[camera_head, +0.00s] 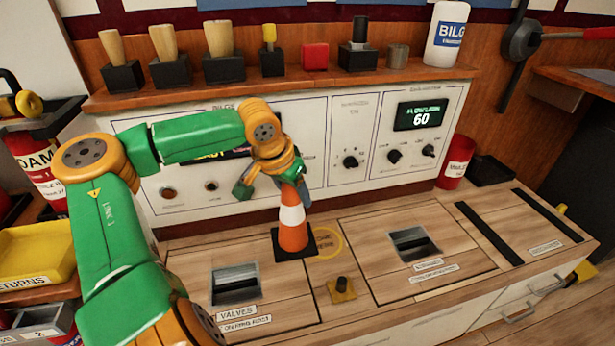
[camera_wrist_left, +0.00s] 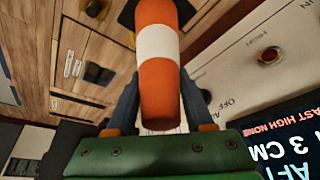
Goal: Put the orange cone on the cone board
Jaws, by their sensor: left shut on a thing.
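The orange cone (camera_head: 293,236) has a white band and a square black base. It stands about upright over the wooden counter, near the control panel. I cannot tell whether its base touches the counter. My left gripper (camera_head: 272,183) is shut on the upper part of the cone. In the left wrist view, the cone (camera_wrist_left: 158,85) sits between the two fingers of the left gripper (camera_wrist_left: 160,108). A yellow ring (camera_head: 341,243) with small lettering is marked on the counter just right of the cone, partly hidden by it. I cannot tell for sure which surface is the cone board. My right gripper is out of view.
Hatches with recessed handles (camera_head: 235,284) (camera_head: 413,242) flank the spot. A small dark knob on a yellow plate (camera_head: 342,290) stands in front of the ring. The control panel (camera_head: 340,150) rises close behind. A red cup (camera_head: 456,161) stands at the back right.

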